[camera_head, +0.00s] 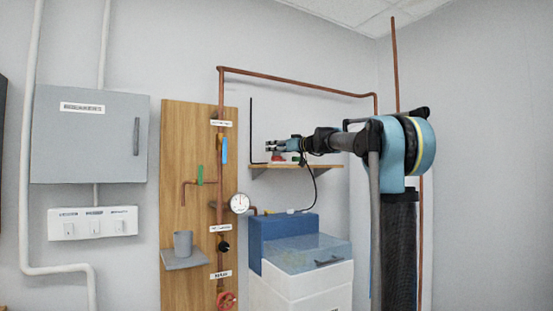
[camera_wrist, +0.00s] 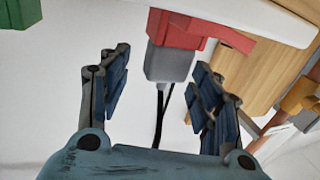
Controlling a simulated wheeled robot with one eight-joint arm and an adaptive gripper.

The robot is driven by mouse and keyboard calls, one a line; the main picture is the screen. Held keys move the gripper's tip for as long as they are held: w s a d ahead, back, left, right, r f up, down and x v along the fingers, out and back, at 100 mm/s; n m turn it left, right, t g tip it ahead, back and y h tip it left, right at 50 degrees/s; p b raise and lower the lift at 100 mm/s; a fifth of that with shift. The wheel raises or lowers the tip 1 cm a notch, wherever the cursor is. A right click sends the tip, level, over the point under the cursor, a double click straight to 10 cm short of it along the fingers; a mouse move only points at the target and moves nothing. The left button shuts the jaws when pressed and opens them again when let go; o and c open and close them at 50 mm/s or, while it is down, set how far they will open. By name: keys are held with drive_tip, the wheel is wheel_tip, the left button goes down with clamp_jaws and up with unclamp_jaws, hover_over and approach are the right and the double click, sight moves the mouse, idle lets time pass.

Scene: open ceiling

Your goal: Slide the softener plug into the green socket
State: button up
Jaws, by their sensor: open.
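My gripper (camera_head: 271,147) reaches left at shelf height in the head view. In the wrist view its two fingers (camera_wrist: 160,66) are apart, one on each side of a grey plug (camera_wrist: 168,64). I see no clear contact between finger and plug. A black cord (camera_wrist: 163,104) runs from the plug down between the fingers. The plug's far end meets a red block (camera_wrist: 178,28), with a red arm sticking out to the right; how they join is not clear. A green block (camera_wrist: 18,13), which looks like the green socket, is at the upper left, apart from the plug.
A wooden shelf (camera_head: 262,173) lies just below my gripper. A dark cord (camera_head: 314,190) hangs from there towards the blue and white softener cabinet (camera_head: 268,235). A wooden board (camera_head: 172,200) with copper pipes, valves and a gauge (camera_head: 239,203) stands to the left.

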drive_tip(key=shift+c, duration=0.3)
drive_tip(key=c, duration=1.1)
